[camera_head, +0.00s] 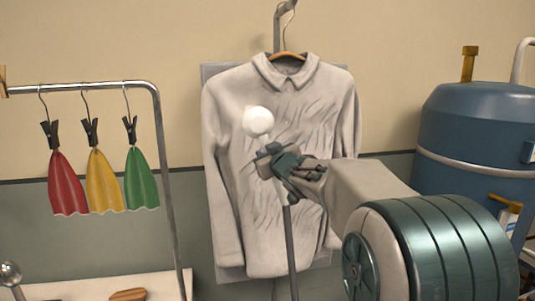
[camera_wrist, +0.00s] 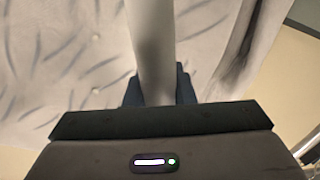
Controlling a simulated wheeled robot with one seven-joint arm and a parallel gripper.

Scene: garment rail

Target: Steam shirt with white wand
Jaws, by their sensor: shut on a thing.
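A pale grey shirt (camera_head: 235,175) hangs on a hanger in front of a grey board. Dark crease lines run over its chest and lower front. My gripper (camera_head: 268,160) is in front of the shirt's middle and is shut on the white wand (camera_head: 258,121). The wand's round white head points up, over the shirt's upper chest; I cannot tell whether it touches the cloth. In the wrist view the wand's pale shaft (camera_wrist: 150,45) rises between the dark fingers (camera_wrist: 160,92), with creased cloth (camera_wrist: 60,50) behind it.
A metal rail (camera_head: 158,150) on the left holds red, yellow and green cloths on clips. A blue tank (camera_head: 465,130) with a brass fitting stands at the right. A pale bench with a wooden-backed brush (camera_head: 128,295) is at the lower left. A grey board (camera_head: 212,72) backs the shirt.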

